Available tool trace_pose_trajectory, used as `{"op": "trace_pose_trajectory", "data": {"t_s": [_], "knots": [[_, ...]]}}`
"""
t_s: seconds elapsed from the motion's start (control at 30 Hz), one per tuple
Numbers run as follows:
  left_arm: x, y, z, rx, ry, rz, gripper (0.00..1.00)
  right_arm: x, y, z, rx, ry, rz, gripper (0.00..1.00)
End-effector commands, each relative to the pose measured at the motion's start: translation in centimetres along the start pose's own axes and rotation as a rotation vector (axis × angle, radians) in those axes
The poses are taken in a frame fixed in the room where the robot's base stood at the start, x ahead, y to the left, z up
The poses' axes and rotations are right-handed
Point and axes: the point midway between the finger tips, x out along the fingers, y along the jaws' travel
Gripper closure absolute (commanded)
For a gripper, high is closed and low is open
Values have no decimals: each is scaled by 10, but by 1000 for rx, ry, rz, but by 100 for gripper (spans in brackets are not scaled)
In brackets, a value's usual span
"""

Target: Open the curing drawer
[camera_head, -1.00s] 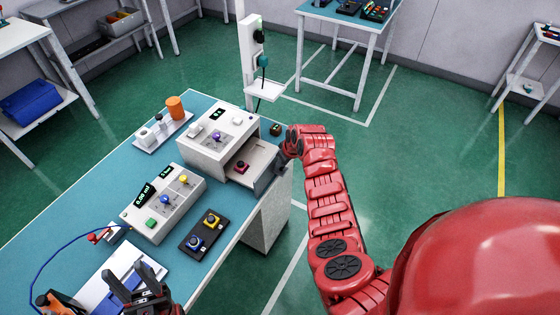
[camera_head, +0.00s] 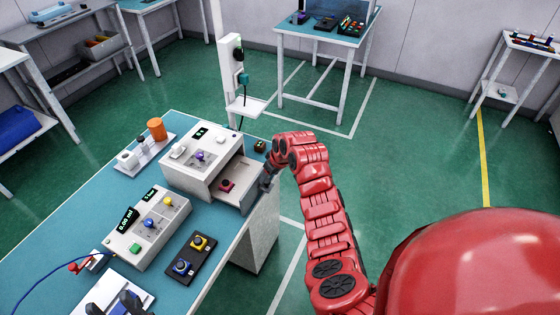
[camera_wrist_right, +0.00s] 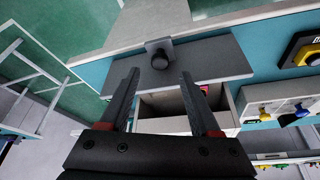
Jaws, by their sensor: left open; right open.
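The curing drawer (camera_head: 236,172) juts out of the right side of the white machine (camera_head: 185,180) and stands open. A red round piece on a dark base (camera_head: 227,186) lies inside it. My right gripper (camera_head: 264,182) is at the drawer's outer end, partly hidden by its arm. In the right wrist view its fingers (camera_wrist_right: 159,76) are open, with the drawer's black knob (camera_wrist_right: 160,61) just past and between the tips, with a gap on both sides. The grey drawer front (camera_wrist_right: 215,57) lies across that view. My left gripper (camera_head: 118,303) is open at the bottom edge, partly cut off.
A control box (camera_head: 145,228) and a black button panel (camera_head: 192,258) stand on the blue bench (camera_head: 70,215) near the machine. An orange cylinder (camera_head: 157,129) is behind. A white post with a shelf (camera_head: 245,106) stands beyond the bench. Green floor is clear to the right.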

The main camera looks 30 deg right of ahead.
Motion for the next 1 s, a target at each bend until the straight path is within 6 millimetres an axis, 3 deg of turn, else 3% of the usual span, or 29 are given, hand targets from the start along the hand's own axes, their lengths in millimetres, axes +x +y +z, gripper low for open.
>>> {"op": "trace_pose_trajectory", "data": {"t_s": [0.37,0.5,0.7,1.0], "knots": [[-30,2,5,0,0,0,50,-75,3,2,-1,5,10,36],[-19,1,3,0,0,0,50,-112,2,1,0,-1,9,36],[-11,0,2,0,0,0,50,-130,2,1,1,-1,6,36],[-11,0,2,0,0,0,50,-134,1,1,0,0,3,36]]}}
